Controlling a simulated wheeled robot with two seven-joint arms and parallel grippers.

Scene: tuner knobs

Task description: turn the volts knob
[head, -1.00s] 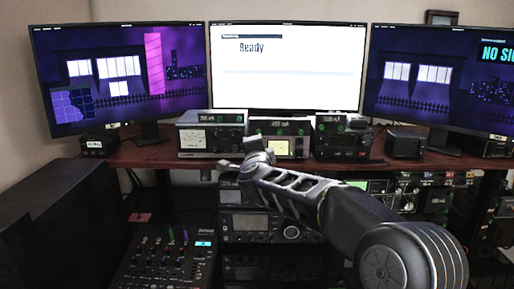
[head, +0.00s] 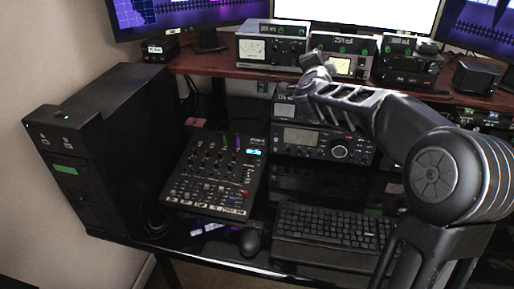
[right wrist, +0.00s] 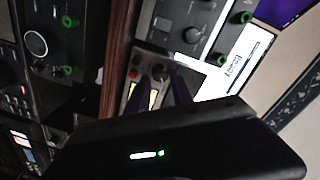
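The task's volts knob cannot be picked out by its label, which is too small to read. The middle tuner box (head: 343,42) stands on the shelf with a lit yellow meter. In the right wrist view its face (right wrist: 133,91) shows a red knob (right wrist: 139,59) and a dark knob (right wrist: 160,74). My right gripper (head: 312,64) is in front of this box. In the right wrist view my gripper's two dark fingers (right wrist: 159,84) stand apart, pointing at the face near the dark knob. Contact cannot be told. My left gripper is not in view.
A grey meter box (head: 270,45) stands left of the middle one, a dark box (head: 408,64) right. The wooden shelf edge (head: 220,67) runs below. A radio (head: 310,140), mixer (head: 213,175), keyboard (head: 335,228) and mouse (head: 250,241) lie lower. A black tower (head: 120,140) is left.

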